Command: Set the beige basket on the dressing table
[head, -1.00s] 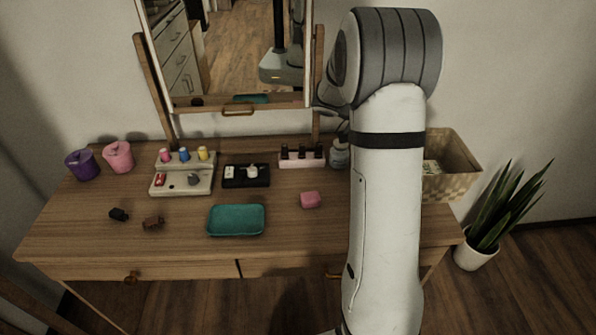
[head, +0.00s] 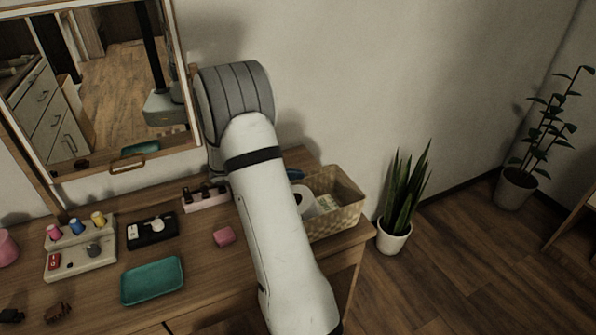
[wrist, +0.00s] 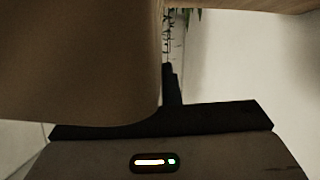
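The beige woven basket (head: 345,212) is at the right end of the wooden dressing table (head: 208,262) in the head view, at or slightly over its right edge. Whether its base rests fully on the top I cannot tell. It holds a white roll (head: 304,203). My arm crosses in front of the basket's left side and hides my gripper in the head view. In the wrist view, a dark part of my gripper (wrist: 172,88) shows beside a large, close, brown surface.
The mirror (head: 100,90) stands behind. A potted plant (head: 394,238) stands on the floor just right of the table.

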